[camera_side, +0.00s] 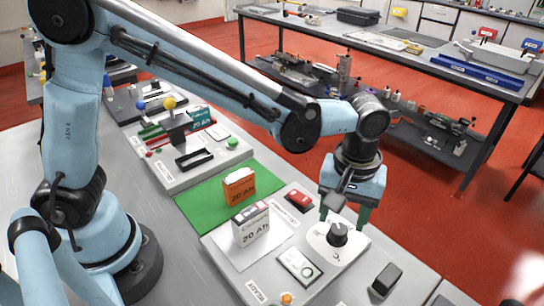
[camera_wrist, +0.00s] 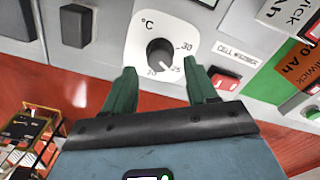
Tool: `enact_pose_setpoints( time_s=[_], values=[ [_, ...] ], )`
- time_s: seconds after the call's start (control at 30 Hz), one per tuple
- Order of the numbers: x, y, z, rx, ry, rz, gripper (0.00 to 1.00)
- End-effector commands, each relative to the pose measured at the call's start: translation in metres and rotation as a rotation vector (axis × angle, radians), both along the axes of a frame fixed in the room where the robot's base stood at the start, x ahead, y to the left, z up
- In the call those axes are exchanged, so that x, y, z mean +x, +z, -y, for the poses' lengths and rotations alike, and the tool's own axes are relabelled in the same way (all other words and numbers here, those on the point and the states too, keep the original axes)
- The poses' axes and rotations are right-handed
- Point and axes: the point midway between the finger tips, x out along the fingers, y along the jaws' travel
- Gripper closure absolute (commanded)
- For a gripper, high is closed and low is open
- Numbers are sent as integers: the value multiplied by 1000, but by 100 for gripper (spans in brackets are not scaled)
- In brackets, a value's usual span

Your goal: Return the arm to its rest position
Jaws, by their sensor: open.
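My gripper (camera_side: 345,208) hangs from the outstretched blue arm over the temperature dial. Its two green fingers are apart, one on each side of the black knob (camera_side: 337,234), with nothing between them that I can see held. In the wrist view the open fingers (camera_wrist: 164,88) point toward the knob (camera_wrist: 160,52), which sits on a white plate marked in °C, with 30, 25 and 20 readable. The fingertips appear short of the knob there. Whether a finger touches the white plate (camera_side: 350,254) is unclear.
An orange 20 Ah battery (camera_side: 239,187) stands on the green mat (camera_side: 190,208). A black block (camera_side: 385,279) is at the right. A rear bench (camera_side: 430,60) stands beyond the red floor.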

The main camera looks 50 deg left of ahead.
Motion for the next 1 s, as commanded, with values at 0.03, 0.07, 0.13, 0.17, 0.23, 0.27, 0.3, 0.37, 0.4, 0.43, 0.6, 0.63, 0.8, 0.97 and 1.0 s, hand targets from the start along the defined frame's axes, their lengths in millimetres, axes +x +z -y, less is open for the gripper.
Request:
enact_pose_setpoints(
  time_s=[0.03, 0.07, 0.13, 0.17, 0.23, 0.27, 0.3, 0.37, 0.4, 0.43, 0.6, 0.63, 0.8, 0.97, 1.0],
  values=[
    [0, 0, 0, 0, 0, 0, 43],
    [0, 0, 0, 0, 0, 0, 43],
    [0, 0, 0, 0, 0, 0, 43],
    [0, 0, -1, 0, -1, 1, 43],
    [0, 3, -5, -4, -7, 8, 43],
    [1, 5, -8, -8, -11, 14, 43],
    [1, 9, -13, -13, -21, 25, 43],
    [1, 17, -24, -25, -41, 49, 43],
    [2, 23, -34, -33, -57, 70, 43],
    [1, 27, -41, -39, -73, 87, 43],
    [-4, 51, -85, -56, -166, 201, 43],
    [-6, 54, -93, -56, -182, 221, 43],
    [-19, 67, -134, -34, -274, 339, 43],
    [-35, 73, -168, 17, -359, 449, 43],
    [-39, 74, -176, 34, -380, 474, 43]
  ],
)
